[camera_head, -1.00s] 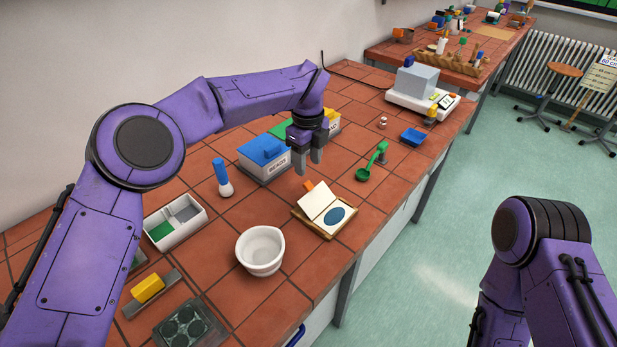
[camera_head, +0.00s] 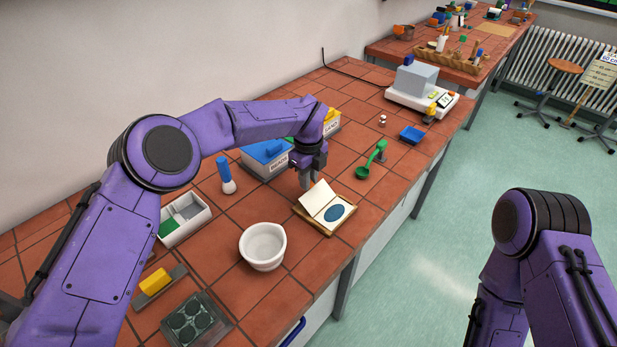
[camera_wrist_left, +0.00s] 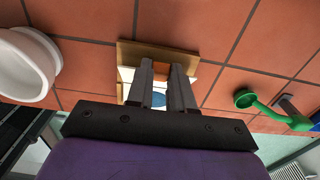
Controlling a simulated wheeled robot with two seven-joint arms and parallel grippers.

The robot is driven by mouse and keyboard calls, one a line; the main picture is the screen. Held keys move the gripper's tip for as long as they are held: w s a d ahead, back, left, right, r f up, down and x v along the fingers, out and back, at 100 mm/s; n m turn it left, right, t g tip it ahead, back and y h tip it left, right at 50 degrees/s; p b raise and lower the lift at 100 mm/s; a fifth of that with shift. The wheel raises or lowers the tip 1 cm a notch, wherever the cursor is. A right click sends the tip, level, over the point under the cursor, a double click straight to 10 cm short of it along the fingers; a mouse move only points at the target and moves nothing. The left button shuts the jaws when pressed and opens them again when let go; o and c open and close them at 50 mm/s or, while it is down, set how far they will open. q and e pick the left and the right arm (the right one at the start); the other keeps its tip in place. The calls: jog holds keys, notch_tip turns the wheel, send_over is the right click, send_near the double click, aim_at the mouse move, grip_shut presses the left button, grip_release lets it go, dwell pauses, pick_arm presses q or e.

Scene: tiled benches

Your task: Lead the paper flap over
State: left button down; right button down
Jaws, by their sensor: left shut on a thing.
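The cream paper flap (camera_head: 316,198) stands tilted up at the left of a wooden board (camera_head: 311,225), with a blue oval (camera_head: 337,212) on the pale sheet beside it. My left gripper (camera_head: 305,184) is at the flap's far left edge, shut on its orange tab. The tab (camera_wrist_left: 162,70) shows between the fingers in the left wrist view, where the board (camera_wrist_left: 130,52) and part of the blue oval (camera_wrist_left: 159,100) also show. The fingers hide the tab in the head view. My right arm is at the lower right; its gripper is out of view.
A white bowl (camera_head: 262,246) stands left of the board, a green scoop (camera_head: 364,171) to the right. Behind are a blue-lidded box (camera_head: 265,155) and a blue-handled brush (camera_head: 226,176). A blue tray (camera_head: 412,135) and a scale (camera_head: 412,98) stand farther right. The bench's front edge is close to the board.

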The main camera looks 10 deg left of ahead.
aim_at(312, 189)
pick_arm(q)
jog(key=shift+s+d+t+y+b, duration=0.2)
jog(key=shift+d+t+y+b, duration=0.15)
jog(key=shift+b, duration=0.6)
jog(key=d+t+y+b, duration=0.1)
jog(key=b, duration=0.1)
jog(key=s+d+r+t+y+b, duration=0.1)
jog(key=y+b, duration=0.1)
jog(key=b, duration=0.1)
jog(key=shift+s+r, duration=0.1)
jog(key=shift+s, duration=0.1)
jog(key=shift+s+d+r+t+y+b, duration=0.3)
jog(key=shift+d+y+b, duration=0.1)
jog(key=shift+y+b, duration=0.25)
jog(key=shift+s+d+r+t+y+b, duration=0.25)
jog(key=shift+d+y+b, duration=0.15)
jog(key=shift+b, duration=0.35)
jog(key=c, duration=1)
grip_release()
jog(key=shift+o, duration=0.2)
jog(key=b+v, duration=0.1)
jog(key=v, duration=0.9)
jog(key=shift+d+r+b, duration=0.15)
jog(key=shift+r+b, duration=0.05)
jog(key=shift+b, duration=0.1)
